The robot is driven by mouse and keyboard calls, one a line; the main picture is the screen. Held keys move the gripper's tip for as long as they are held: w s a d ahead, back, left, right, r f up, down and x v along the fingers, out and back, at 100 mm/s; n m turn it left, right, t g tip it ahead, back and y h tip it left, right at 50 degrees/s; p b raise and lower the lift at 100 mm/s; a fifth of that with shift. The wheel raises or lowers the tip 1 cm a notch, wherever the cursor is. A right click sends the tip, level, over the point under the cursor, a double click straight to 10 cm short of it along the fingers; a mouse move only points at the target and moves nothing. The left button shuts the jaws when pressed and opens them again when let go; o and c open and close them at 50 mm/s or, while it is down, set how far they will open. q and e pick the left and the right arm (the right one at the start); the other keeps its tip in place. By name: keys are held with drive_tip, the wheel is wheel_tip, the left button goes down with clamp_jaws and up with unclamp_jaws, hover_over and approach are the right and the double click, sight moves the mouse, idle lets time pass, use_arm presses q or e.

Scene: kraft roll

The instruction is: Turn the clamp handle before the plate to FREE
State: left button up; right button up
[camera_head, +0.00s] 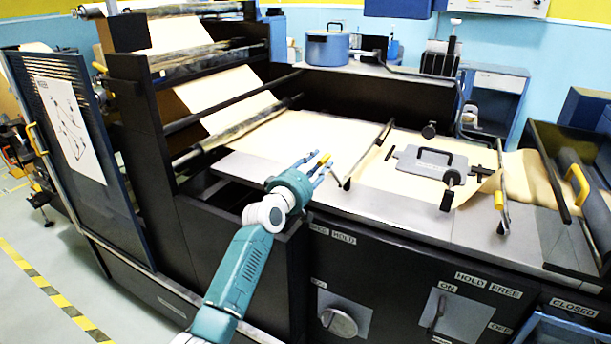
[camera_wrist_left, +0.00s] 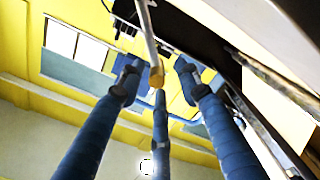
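The clamp before the plate is a dark bar (camera_head: 369,151) across the paper, left of the grey plate (camera_head: 418,165) with its black grip. Its handle (camera_head: 323,159) has a yellow tip and leans up and left from the bar's near end. My left gripper (camera_head: 312,171) is right at this handle. In the left wrist view, the open blue fingers (camera_wrist_left: 158,85) stand apart around the handle's orange-yellow tip (camera_wrist_left: 156,76); contact cannot be told. A HOLD label (camera_head: 344,239) is on the front panel below, beside a label I cannot read clearly. My right gripper is not in view.
A second clamp with a yellow-tipped handle (camera_head: 499,199) stands right of the plate, above HOLD and FREE labels (camera_head: 506,291). A round knob (camera_head: 338,322) and an ON lever (camera_head: 438,314) are on the front panel. Paper rollers (camera_head: 232,107) rise at left. A blue pot (camera_head: 327,48) stands behind.

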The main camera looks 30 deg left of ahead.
use_arm(q)
drive_tip(key=s, duration=0.9)
drive_tip(key=shift+a, duration=0.3)
